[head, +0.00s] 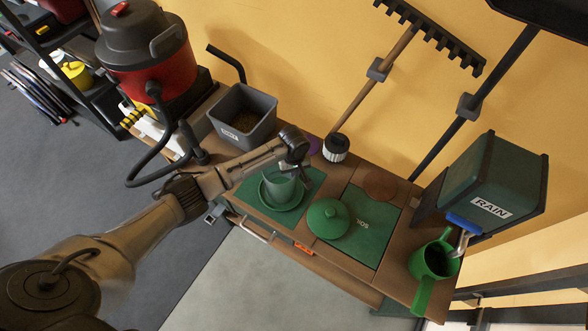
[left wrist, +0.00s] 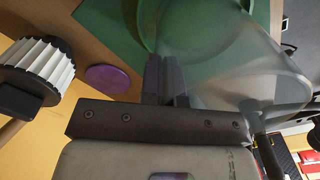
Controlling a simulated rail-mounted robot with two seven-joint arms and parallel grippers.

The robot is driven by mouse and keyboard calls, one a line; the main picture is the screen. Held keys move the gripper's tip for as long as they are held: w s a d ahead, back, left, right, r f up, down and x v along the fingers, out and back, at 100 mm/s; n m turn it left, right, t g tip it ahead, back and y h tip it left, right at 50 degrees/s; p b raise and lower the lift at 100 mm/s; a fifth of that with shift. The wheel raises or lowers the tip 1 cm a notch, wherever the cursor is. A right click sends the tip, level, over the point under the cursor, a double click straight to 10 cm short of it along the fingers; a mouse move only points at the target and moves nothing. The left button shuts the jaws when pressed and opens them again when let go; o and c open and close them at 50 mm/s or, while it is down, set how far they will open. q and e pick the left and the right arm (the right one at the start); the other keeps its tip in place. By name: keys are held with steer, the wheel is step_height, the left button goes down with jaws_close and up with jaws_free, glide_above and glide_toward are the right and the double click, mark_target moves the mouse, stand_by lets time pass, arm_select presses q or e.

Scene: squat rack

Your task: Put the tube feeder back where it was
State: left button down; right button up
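The tube feeder (head: 279,187) is a clear tube on a round green dish, upright on a green mat (head: 317,179) on the wooden bench. In the left wrist view its clear wall (left wrist: 240,65) and green base fill the upper right. My left gripper (head: 287,170) is right at the tube's top. In the left wrist view its fingers (left wrist: 165,75) are close together beside the tube wall. I cannot tell whether they pinch the wall. A green lid with a knob (head: 328,217) lies to the right on the bench. My right gripper is not in view.
A grey bin (head: 243,112) stands behind left, near a red and black vacuum (head: 150,60). A white ribbed brush head (head: 336,147) and purple disc (left wrist: 107,78) are close behind. A green RAIN tank (head: 490,185) and green watering can (head: 434,260) stand right.

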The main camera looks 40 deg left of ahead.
arm_select(q)
steer(key=c, duration=1.3)
jaws_free()
steer(key=shift+c, duration=0.2)
step_height(320, 180, up, 12)
steer(key=shift+r+p, duration=0.15)
steer(key=shift+p, duration=0.55)
steer(key=s+d+f+m+t+h, duration=0.1)
steer(key=s+d+f+m, duration=0.35)
steer(key=s, duration=0.35)
steer(key=s+d+f+m+t, duration=0.1)
steer(key=s+d+f+m, duration=0.2)
steer(key=s+d, duration=0.35)
steer(key=s+a+r+m, duration=0.1)
steer(key=s+a+m, duration=0.1)
steer(key=s, duration=0.7)
steer(key=s+a+r+m+t, duration=0.1)
steer(key=s+a+r+m, duration=0.1)
steer(key=s, duration=0.7)
steer(key=shift+a+r+t+y, duration=0.15)
steer(key=shift+r+t+y, duration=0.15)
steer(key=shift+y, duration=0.1)
steer(key=shift+m, duration=0.25)
